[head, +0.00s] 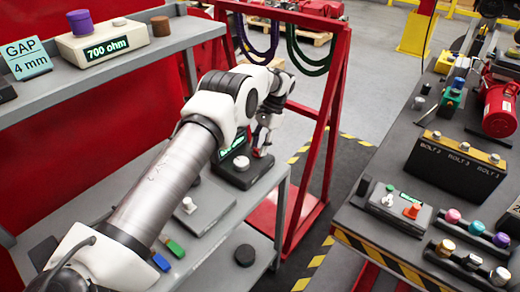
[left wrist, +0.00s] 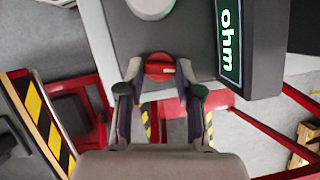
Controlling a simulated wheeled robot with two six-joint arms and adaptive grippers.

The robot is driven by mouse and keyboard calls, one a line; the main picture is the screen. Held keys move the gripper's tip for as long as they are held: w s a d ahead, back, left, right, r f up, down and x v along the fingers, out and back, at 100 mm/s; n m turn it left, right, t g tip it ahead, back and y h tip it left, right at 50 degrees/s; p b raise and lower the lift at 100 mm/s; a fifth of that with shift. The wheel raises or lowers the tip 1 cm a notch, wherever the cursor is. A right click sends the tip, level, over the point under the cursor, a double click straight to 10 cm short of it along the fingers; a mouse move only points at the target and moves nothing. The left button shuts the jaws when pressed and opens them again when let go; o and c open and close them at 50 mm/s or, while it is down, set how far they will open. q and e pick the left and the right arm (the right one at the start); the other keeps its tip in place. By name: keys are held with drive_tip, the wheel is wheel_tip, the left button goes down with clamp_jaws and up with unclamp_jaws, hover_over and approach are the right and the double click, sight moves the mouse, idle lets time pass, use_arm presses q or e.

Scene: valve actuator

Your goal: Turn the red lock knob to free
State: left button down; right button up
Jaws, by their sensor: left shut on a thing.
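The red lock knob (left wrist: 160,67) sits at the edge of a dark box with a lit green "ohm" display (left wrist: 229,40). It has a small pale mark on its right side in the left wrist view. My left gripper (left wrist: 160,73) is shut on the red knob, one finger on each side. In the head view my left gripper (head: 263,141) reaches down at the far end of the dark box (head: 240,176), and its arm partly covers the display. A pale round dial (left wrist: 150,5) is on the same box. My right gripper is not in view.
A red frame with hoses (head: 318,120) stands behind. The right bench holds a grey box with an orange-red knob (head: 412,211) and coloured knobs.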

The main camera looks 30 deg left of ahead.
use_arm(q)
drive_tip(key=shift+s+f+n+h+b, duration=0.15)
drive_tip(key=shift+n+h+b, duration=0.15)
drive_tip(key=shift+n, duration=0.6)
drive_tip(key=c, duration=0.8)
unclamp_jaws()
drive_tip(key=shift+a, duration=0.1)
drive_tip(key=shift+o, duration=0.2)
wheel_tip(320, 180, up, 10)
